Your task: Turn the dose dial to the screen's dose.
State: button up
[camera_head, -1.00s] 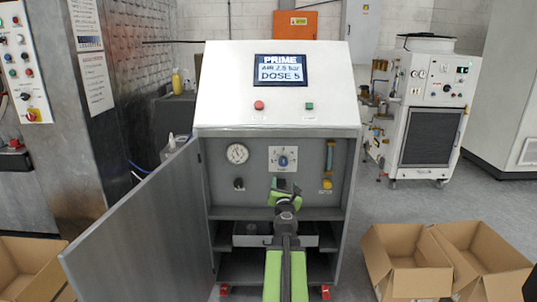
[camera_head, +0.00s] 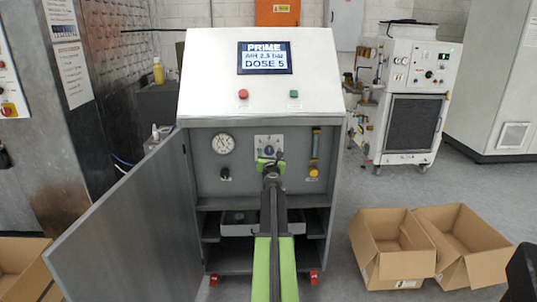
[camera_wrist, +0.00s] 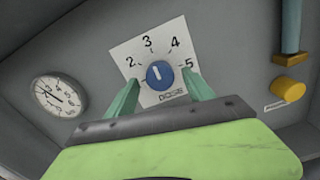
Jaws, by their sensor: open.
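The screen (camera_head: 264,58) on the cabinet's sloped top reads PRIME, an air line in bar, and DOSE 5. The dose dial's blue knob (camera_wrist: 160,74) sits on a white plate (camera_wrist: 172,45) showing 2, 3, 4 and 5; the 1 is not visible. The knob's white mark appears to point near 3. My gripper (camera_wrist: 160,82) is open, with one green finger on each side of the knob's lower part. I cannot tell if the fingers touch it. In the head view my gripper (camera_head: 269,163) covers the dial's lower part.
A round gauge (camera_wrist: 59,95) is left of the dial, with a black knob (camera_head: 225,174) below it. A yellow knob (camera_wrist: 288,90) is at right. The open cabinet door (camera_head: 130,230) stands at left. Cardboard boxes (camera_head: 395,268) lie at right.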

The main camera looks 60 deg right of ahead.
jog(key=shift+w+d, duration=0.4)
jog(key=shift+d, duration=0.15)
jog(key=c, duration=1.2)
jog(key=shift+w, duration=0.1)
grip_shut()
